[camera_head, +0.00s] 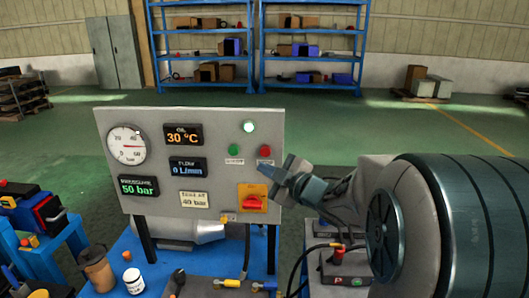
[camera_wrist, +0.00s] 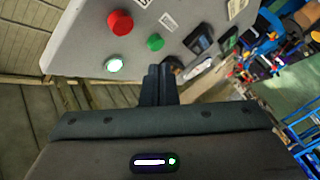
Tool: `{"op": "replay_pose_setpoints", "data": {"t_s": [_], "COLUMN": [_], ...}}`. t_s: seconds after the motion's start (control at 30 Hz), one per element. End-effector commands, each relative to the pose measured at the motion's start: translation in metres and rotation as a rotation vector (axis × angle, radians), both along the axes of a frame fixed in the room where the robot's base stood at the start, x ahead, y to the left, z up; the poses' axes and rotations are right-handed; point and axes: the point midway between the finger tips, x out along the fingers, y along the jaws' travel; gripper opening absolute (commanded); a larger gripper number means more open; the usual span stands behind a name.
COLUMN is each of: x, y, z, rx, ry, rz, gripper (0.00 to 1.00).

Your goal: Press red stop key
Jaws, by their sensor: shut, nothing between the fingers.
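The grey panel (camera_head: 205,190) stands upright on a blue table. Its round red key (camera_head: 265,151) is at the upper right, beside the green key (camera_head: 233,150) and below a lit white lamp (camera_head: 249,127). The red key also shows in the wrist view (camera_wrist: 120,22), with the green key (camera_wrist: 155,42) and lamp (camera_wrist: 114,65). My gripper (camera_head: 266,170) is just below the red key in the head view, at the panel's right edge. Its fingers are together and empty in the wrist view (camera_wrist: 158,70). I cannot tell whether they touch the panel.
A red rotary switch (camera_head: 254,203) on a yellow plate is lower on the panel. Dials and displays fill its left. A cup (camera_head: 97,268) and a white jar (camera_head: 133,281) stand on the table in front. A grey box (camera_head: 345,272) with cables is at right. Shelves stand far behind.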

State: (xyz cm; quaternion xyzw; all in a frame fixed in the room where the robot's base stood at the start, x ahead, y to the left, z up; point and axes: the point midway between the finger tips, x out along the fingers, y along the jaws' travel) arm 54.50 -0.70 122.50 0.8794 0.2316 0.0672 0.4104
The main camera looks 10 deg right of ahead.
Motion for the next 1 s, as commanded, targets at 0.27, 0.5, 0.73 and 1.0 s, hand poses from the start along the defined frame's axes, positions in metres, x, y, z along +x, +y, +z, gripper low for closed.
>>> {"op": "replay_pose_setpoints", "data": {"t_s": [0.27, 0.5, 0.73, 1.0], "x": [0.035, 0.047, 0.048, 0.048], "y": [-0.011, -0.015, -0.016, -0.015], "z": [0.000, 0.000, 0.000, 0.000], "rx": [0.000, 0.000, 0.001, 0.001], "ry": [0.000, -0.001, 0.000, 0.000], "rz": [0.000, 0.001, 0.001, 0.001], "gripper": [0.00, 0.00, 0.00, 0.00]}}
